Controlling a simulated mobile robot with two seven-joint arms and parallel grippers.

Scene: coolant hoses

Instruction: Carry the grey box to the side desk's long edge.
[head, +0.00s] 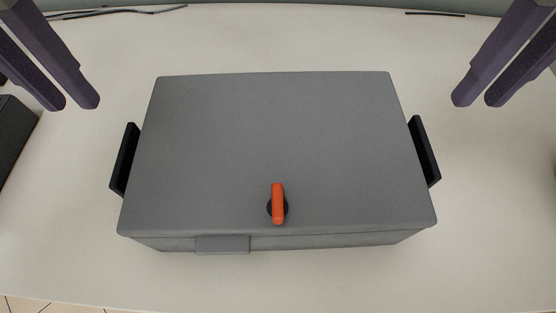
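The grey box (270,140) sits closed on a pale table in the middle of the head view. An orange latch (278,203) on a dark round base is on its lid near the front edge. A black handle (124,160) is on its left side and another black handle (424,152) on its right side. My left gripper (75,103) is at the upper left, its two fingers slightly apart with nothing between them, clear of the left handle. My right gripper (476,101) is at the upper right, also with fingers slightly apart and empty, clear of the right handle.
The pale table top (500,220) is clear around the box. Thin black cables (120,11) lie at the back left, and a thin dark strip (435,14) at the back right. A dark object (14,130) is at the left edge. Tiled floor shows at the bottom left.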

